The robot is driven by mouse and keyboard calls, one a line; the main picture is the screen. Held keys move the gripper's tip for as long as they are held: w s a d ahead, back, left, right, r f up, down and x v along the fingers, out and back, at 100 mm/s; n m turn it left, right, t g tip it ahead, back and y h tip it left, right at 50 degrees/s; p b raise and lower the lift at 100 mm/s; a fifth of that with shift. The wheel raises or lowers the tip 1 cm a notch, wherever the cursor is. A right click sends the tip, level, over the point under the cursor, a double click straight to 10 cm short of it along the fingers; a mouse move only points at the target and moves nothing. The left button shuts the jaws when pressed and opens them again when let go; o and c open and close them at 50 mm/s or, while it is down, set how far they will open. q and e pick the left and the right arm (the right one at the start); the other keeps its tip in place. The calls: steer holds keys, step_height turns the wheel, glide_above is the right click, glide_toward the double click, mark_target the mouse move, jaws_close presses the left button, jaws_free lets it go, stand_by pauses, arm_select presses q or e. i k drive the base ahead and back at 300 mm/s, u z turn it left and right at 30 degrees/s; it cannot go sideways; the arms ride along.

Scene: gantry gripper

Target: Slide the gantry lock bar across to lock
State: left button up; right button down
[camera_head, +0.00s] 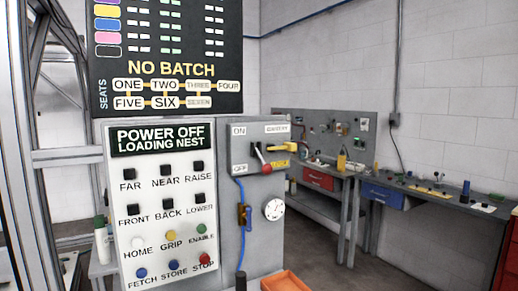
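A yellow bar (286,147), which looks like the gantry lock bar, sits at the right side of the grey switch box (240,150), under a small white label. It sticks out to the right past the box edge. A yellow label (280,163) is below it, too small to read surely. Whether the bar touches the lever I cannot tell. Neither gripper is in view.
The white button panel (160,225) stands left of the box; its display (161,138) reads POWER OFF, LOADING NEST. A blue cable, a round gauge (274,209) and an orange tray (285,282) are below the box. Workbenches stand behind to the right, with open floor between.

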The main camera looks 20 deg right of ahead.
mark_target(289, 147)
steer(key=k, duration=1.3)
steer(key=z, duration=0.35)
steer(key=i, duration=0.6)
steer(key=z, duration=0.45)
steer(key=i, duration=1.1)
steer(key=u, duration=0.8)
